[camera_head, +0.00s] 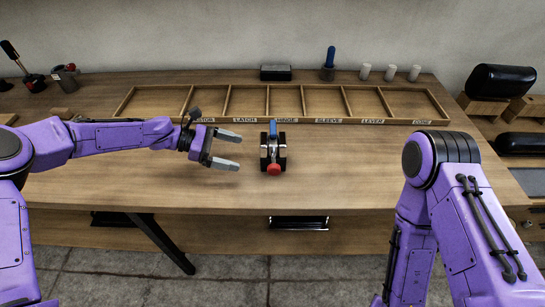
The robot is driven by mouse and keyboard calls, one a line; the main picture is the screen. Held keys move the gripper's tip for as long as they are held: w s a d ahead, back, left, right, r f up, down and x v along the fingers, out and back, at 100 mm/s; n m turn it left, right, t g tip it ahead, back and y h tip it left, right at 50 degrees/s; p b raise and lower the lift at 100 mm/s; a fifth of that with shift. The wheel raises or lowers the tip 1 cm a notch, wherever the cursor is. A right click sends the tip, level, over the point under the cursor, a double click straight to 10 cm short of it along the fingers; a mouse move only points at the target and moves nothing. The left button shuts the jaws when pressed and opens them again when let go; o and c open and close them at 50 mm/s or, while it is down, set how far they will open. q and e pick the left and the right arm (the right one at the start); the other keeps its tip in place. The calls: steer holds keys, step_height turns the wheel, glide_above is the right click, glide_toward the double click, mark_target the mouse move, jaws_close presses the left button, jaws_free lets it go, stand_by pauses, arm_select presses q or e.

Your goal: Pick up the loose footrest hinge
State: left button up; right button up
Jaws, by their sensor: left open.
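A small part with dark sides, a light metal middle, a blue piece at its far end and a red round end facing me lies on the bare tabletop near the middle; it looks like the loose footrest hinge (273,151). My left gripper (234,150) is open and empty, to the left of this part and apart from it. Its two grey fingers point right, towards the part. My right arm comes in at the right and bends down at the table's front; its gripper is out of view.
A low wooden tray (205,118) with several labelled, empty-looking compartments lies behind the part. Behind it stand a black block (275,73), a blue-handled tool (329,62) and white cylinders (391,72). Black cushions (503,81) are at the right. The tabletop (345,165) right of the part is clear.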

mark_target(262, 148)
arm_select(q)
steer(key=p+x, duration=0.1)
steer(key=x, duration=0.2)
steer(key=p+x, duration=0.1)
steer(key=x, duration=0.2)
steer(key=p+x, duration=0.1)
steer(key=x, duration=0.2)
steer(key=shift+w+d+r, duration=0.2)
steer(key=shift+d+r, duration=0.05)
steer(key=shift+d, duration=0.05)
steer(key=c, duration=1.5)
steer(key=shift+r, duration=0.15)
steer(key=shift+w+r, duration=0.1)
steer(key=shift+r, duration=0.15)
step_height(262, 148, up, 3)
steer(key=shift+f+b, duration=0.15)
steer(key=shift+b, duration=0.25)
steer(key=s+r, duration=0.3)
steer(key=s, duration=0.1)
steer(key=s+r+b, duration=0.1)
steer(key=s+r, duration=0.2)
steer(key=s, duration=0.2)
steer(key=s+r+b, duration=0.1)
steer(key=s+r, duration=0.2)
steer(key=s, duration=0.2)
steer(key=shift+s+d+r, duration=0.1)
steer(key=shift+d+r, duration=0.2)
steer(key=shift+d, duration=0.05)
